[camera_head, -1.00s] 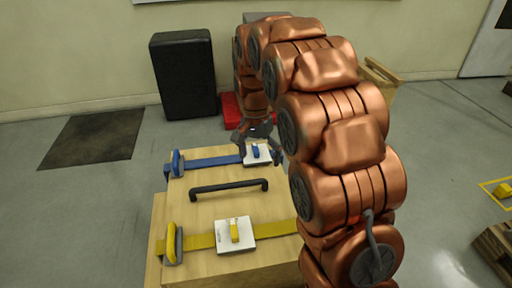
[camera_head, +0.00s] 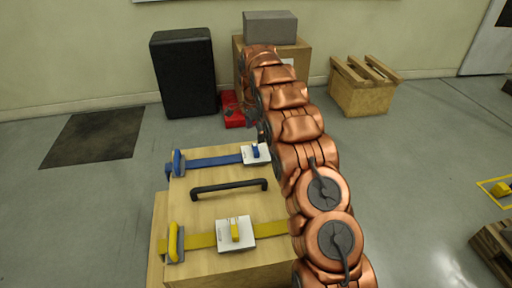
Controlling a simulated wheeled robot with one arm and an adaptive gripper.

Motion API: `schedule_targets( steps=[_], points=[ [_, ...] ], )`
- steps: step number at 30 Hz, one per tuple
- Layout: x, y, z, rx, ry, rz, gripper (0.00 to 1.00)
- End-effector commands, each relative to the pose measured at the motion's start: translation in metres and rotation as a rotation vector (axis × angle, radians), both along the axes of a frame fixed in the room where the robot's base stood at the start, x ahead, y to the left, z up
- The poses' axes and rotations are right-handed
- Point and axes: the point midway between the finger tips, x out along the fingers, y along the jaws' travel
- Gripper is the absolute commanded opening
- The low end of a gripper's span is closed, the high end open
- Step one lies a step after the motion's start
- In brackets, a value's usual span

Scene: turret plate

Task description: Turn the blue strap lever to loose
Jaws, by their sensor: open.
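The blue strap lever (camera_head: 256,151) is a small blue handle on a white plate, at the far right of the wooden crate lid. It points roughly toward the back of the lid. The blue strap (camera_head: 213,162) runs left from the plate to a blue buckle (camera_head: 177,163). My gripper (camera_head: 256,122) is just behind the plate, beyond the crate's far edge, and apart from the lever. Only some dark parts of it show; my copper arm hides much of it. It is open, with nothing seen in it.
A black handle (camera_head: 229,187) crosses the lid's middle. In front is a yellow lever (camera_head: 235,231) on a yellow strap (camera_head: 202,241). A red box (camera_head: 232,110), a black case (camera_head: 184,75) and a wooden box (camera_head: 362,94) stand behind.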

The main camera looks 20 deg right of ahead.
Motion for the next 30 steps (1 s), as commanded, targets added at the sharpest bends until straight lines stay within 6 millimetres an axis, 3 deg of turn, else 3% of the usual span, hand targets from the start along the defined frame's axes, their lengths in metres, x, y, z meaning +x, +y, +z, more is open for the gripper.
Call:
schedule_targets(
  steps=[6, 12, 22, 30],
  points=[
    [0.029, -0.014, -0.024, 0.003, -0.031, -0.133, 0.96],
    [0.042, -0.020, -0.037, 0.008, -0.047, -0.209, 0.96],
    [0.045, -0.022, -0.053, 0.010, -0.049, -0.232, 0.96],
    [0.044, -0.022, -0.090, 0.010, -0.046, -0.232, 0.96]
  ],
)
